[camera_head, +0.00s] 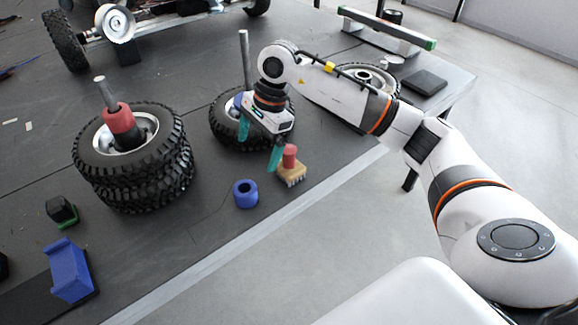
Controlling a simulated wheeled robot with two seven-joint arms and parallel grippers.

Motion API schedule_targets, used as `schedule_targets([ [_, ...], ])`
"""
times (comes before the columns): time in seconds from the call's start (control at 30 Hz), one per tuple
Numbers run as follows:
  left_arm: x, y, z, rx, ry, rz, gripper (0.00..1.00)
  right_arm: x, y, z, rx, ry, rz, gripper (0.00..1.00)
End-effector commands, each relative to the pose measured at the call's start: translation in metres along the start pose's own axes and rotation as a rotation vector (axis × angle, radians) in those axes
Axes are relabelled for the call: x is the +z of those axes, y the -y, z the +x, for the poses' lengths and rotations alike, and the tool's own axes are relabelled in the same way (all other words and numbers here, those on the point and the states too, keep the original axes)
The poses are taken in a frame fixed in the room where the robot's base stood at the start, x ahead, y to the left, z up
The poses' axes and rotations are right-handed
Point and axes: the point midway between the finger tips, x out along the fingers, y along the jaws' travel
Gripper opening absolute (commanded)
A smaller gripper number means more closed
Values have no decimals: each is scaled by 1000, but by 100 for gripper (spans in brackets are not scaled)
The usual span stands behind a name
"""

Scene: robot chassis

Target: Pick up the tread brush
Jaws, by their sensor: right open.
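The tread brush (292,173) has a red knob and a tan bristle block. It stands on the dark table near the front edge, right of the blue ring. My right gripper (257,155) has teal fingers spread wide and is empty. Its right finger is close to the brush's left side in the picture and overlaps its edge; I cannot tell whether they touch. The brush is not between the fingers. My left gripper is not in view.
A tyre (226,121) with an upright metal rod stands just behind my right gripper. Stacked tyres (135,180) with a red-collared rod stand at left. A blue ring (245,194) sits left of the brush. A blue block (68,271) and a black-and-green block (61,211) are at lower left.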

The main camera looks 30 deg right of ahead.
Motion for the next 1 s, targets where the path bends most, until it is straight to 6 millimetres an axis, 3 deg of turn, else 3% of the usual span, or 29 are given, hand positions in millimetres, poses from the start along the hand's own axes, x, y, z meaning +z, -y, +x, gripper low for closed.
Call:
schedule_targets([
  [0.03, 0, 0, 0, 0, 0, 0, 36, 22, 0, -14, -18, 88, 5, 94],
  [0.1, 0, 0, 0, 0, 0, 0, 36, 44, 3, -27, -48, 179, 12, 94],
  [0.27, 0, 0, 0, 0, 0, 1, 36, 66, 8, -38, -85, 268, 25, 94],
  [0.6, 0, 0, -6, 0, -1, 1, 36, 81, 13, 13, -90, 270, 27, 94],
  [0.83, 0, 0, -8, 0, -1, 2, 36, 86, 14, 29, -88, 269, 25, 94],
  [1.0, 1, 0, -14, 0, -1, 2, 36, 98, 13, 52, -90, 267, 27, 94],
])
